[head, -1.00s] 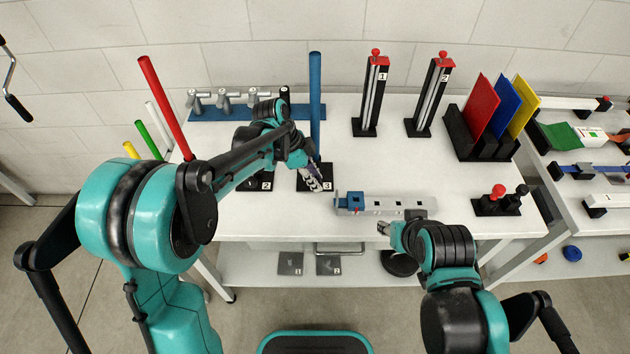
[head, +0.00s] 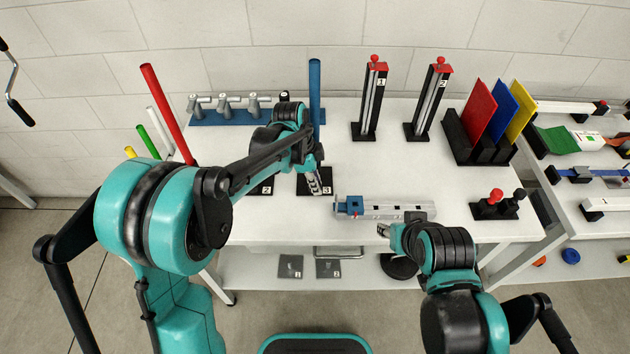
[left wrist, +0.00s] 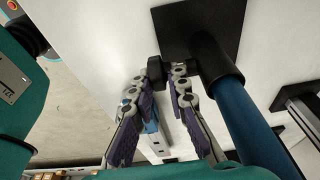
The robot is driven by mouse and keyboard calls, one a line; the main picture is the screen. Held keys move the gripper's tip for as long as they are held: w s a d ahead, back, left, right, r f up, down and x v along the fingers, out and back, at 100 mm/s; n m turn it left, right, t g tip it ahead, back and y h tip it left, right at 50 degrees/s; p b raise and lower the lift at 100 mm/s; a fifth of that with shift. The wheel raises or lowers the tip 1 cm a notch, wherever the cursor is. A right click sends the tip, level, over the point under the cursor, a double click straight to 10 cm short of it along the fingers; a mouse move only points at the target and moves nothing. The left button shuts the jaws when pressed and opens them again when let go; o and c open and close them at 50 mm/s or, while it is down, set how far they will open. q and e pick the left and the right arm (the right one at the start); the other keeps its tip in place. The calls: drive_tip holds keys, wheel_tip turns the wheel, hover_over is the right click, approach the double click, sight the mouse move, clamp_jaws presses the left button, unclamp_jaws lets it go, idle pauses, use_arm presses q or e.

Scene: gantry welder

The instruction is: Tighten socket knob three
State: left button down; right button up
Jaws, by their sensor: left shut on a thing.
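Socket three is a black base (head: 303,188) with a label "3" and a tall blue rod (head: 315,90) standing upright in it. The left wrist view shows its black plate (left wrist: 195,28), the collar around the blue rod (left wrist: 240,115) and a small black knob (left wrist: 155,70) on the collar's side. My left gripper (head: 314,188) is beside the socket. In the left wrist view its fingertips (left wrist: 162,80) are shut on the knob. The knob is hidden in the head view. My right gripper (head: 384,229) is at the table's front edge, its jaws too small to judge.
A grey rail with a blue block (head: 354,206) lies right of the socket. Base two (head: 266,190) is partly behind my left arm. Clamps on a blue strip (head: 225,117) stand behind. Two red-topped posts (head: 370,100) and coloured panels (head: 480,110) stand back right. The middle table is clear.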

use_arm(q)
drive_tip(key=y, duration=0.3)
drive_tip(key=shift+d+p, duration=0.3)
drive_tip(key=shift+p, duration=0.1)
drive_tip(key=shift+f+y, duration=0.15)
drive_tip(key=shift+y, duration=0.85)
drive_tip(key=c, duration=1.8)
unclamp_jaws()
drive_tip(key=shift+o, duration=0.2)
drive_tip(key=v, duration=1.2)
drive_tip(key=shift+d, duration=0.15)
